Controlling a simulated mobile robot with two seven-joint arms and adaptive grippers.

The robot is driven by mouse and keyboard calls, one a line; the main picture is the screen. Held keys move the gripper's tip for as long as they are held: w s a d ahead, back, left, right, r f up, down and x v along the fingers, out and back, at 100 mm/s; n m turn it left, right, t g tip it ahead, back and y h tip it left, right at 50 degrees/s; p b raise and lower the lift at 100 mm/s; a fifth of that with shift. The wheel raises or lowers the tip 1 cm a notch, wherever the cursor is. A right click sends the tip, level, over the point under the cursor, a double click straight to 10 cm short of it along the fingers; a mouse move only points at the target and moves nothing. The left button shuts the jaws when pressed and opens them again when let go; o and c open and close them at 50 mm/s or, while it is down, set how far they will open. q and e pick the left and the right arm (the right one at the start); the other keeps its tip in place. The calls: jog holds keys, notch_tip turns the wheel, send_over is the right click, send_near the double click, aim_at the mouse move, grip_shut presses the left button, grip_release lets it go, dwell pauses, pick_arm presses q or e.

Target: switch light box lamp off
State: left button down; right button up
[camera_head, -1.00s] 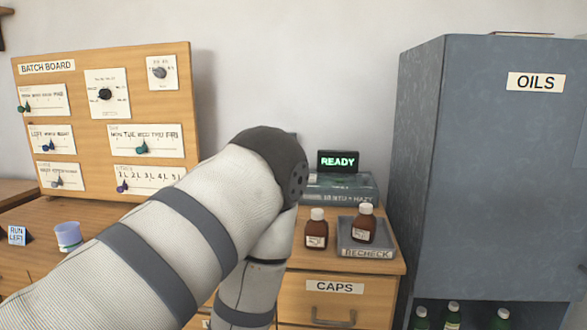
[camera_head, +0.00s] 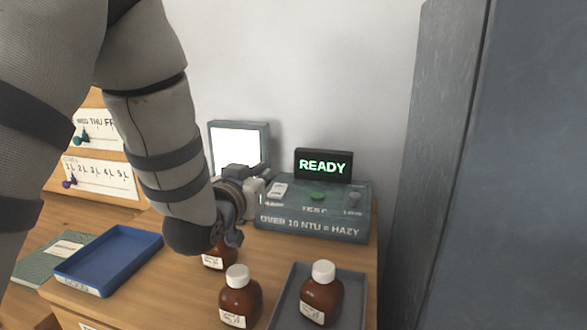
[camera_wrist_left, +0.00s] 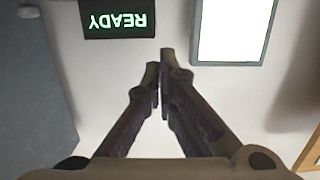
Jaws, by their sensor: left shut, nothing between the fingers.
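The light box (camera_head: 264,148) stands at the back of the wooden counter against the wall. Its white panel is lit, and it also shows bright in the left wrist view (camera_wrist_left: 231,30). My left gripper (camera_head: 262,188) is in front of the light box's lower right, beside the left end of the grey meter. In the left wrist view its two fingertips (camera_wrist_left: 160,75) are together with nothing between them. The gripper partly hides the light box's lower part, and I cannot make out a lamp switch on it. My right gripper is not in view.
The grey meter (camera_head: 312,226) has a pale switch, a green button and a knob; the READY display (camera_head: 323,165) stands behind it. Brown bottles (camera_head: 240,300) stand in front, one on a grey tray (camera_head: 290,296). A blue tray (camera_head: 110,258) lies left. A tall cabinet (camera_head: 500,180) bounds the right.

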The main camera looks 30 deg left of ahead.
pick_arm(q)
send_over(278, 192)
jog(key=shift+s+f, duration=0.1)
jog(key=shift+f, duration=0.4)
notch_tip(278, 192, down, 3)
jog(key=shift+f, duration=0.45)
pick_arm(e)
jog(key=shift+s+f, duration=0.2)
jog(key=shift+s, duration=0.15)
